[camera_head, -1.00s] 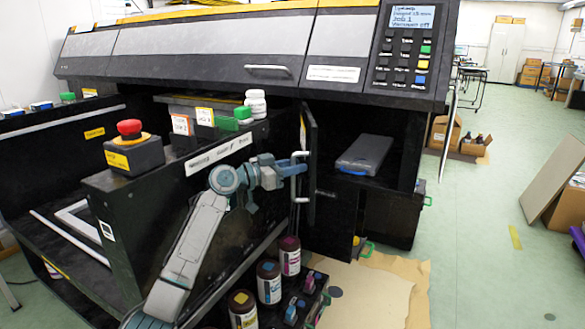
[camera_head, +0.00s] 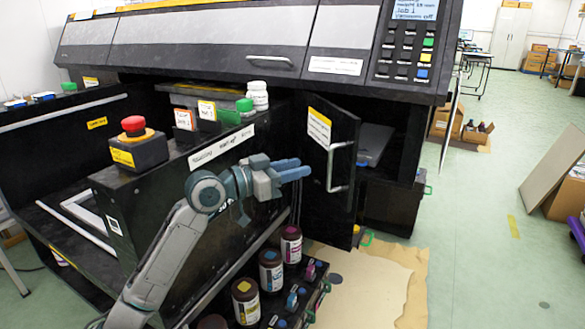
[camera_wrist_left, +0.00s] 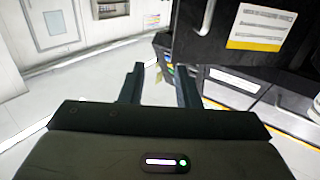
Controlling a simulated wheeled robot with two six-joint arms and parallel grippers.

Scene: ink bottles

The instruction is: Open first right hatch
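The black hatch (camera_head: 316,160) stands swung outward from the printer's front in the head view. A yellow-and-white label (camera_head: 319,127) and a pale bar handle (camera_head: 338,166) are on its outer face. My left gripper (camera_head: 303,170) is left of the handle, apart from it. In the left wrist view, its two fingers (camera_wrist_left: 160,84) are spread with nothing between them. The hatch also shows at the upper right there (camera_wrist_left: 225,60), with part of the handle (camera_wrist_left: 208,16). My right gripper is not in view.
A grey case (camera_head: 375,143) sits in the opening behind the hatch. Several ink bottles (camera_head: 271,270) stand low in front. A red emergency-stop button (camera_head: 133,125) and a white bottle (camera_head: 257,95) are on the black unit. Open floor (camera_head: 480,250) lies to the right.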

